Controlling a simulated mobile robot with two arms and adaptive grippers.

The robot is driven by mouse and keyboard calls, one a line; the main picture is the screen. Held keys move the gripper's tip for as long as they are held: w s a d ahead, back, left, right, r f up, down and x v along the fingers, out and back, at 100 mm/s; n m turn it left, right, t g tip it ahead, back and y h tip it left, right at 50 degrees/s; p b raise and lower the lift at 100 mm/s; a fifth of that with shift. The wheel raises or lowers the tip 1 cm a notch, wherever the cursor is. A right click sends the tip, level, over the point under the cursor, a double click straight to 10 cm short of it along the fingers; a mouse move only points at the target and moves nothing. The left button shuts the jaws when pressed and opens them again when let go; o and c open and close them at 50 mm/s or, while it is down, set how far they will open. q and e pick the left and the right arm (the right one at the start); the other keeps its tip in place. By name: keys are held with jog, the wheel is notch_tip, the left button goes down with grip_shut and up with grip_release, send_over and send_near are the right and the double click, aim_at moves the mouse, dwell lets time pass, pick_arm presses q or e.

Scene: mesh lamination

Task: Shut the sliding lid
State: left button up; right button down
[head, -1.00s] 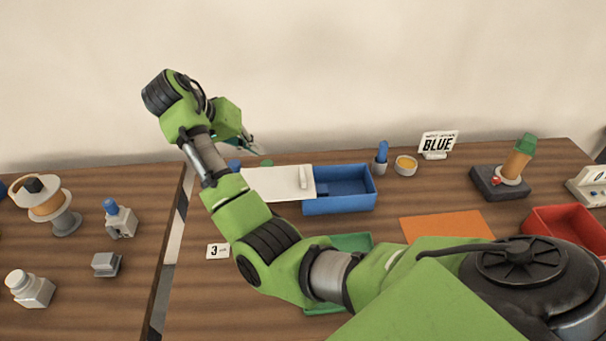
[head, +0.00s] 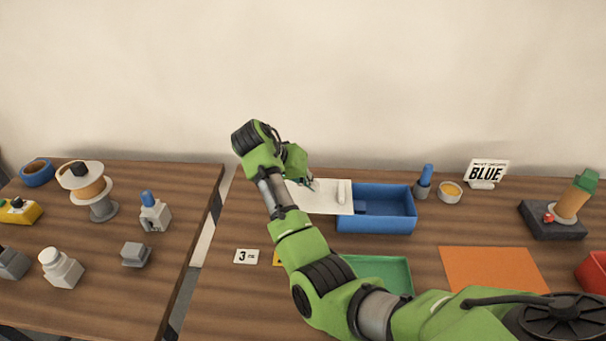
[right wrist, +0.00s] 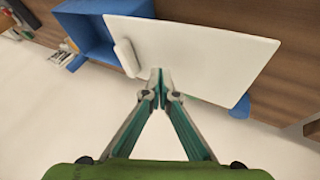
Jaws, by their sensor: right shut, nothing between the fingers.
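The white sliding lid (head: 326,200) lies to the left of the blue box (head: 376,222), over its left part, and the box's right part is open. A raised white handle (head: 341,191) stands near the lid's right end. In the right wrist view the lid (right wrist: 195,55) spans the upper middle, with its handle (right wrist: 126,57) at left and the blue box (right wrist: 88,28) beyond. My right gripper (head: 309,183) is at the lid's far edge, partly hidden by its own wrist. In the right wrist view its closed fingertips (right wrist: 160,78) are empty near the lid edge; contact is unclear. My left gripper is not in view.
A blue-topped holder (head: 424,184), a small yellow-filled cup (head: 450,192) and a BLUE sign (head: 486,173) stand right of the box. A green tray (head: 380,272) and orange sheet (head: 494,269) lie in front. A gap separates the left table.

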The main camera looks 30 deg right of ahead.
aim_at(336, 193)
jog(key=shift+x, duration=0.95)
jog(key=shift+s+d+r+p, duration=0.1)
jog(key=shift+s+d+p, duration=0.25)
jog(key=shift+d+p, duration=0.15)
jog(key=shift+s+d+r+p, duration=0.1)
jog(key=shift+s+d+p, duration=0.3)
jog(key=shift+d, duration=0.25)
jog(key=shift+s+d, duration=0.35)
jog(key=shift+d, duration=0.15)
jog(key=shift+f, duration=0.1)
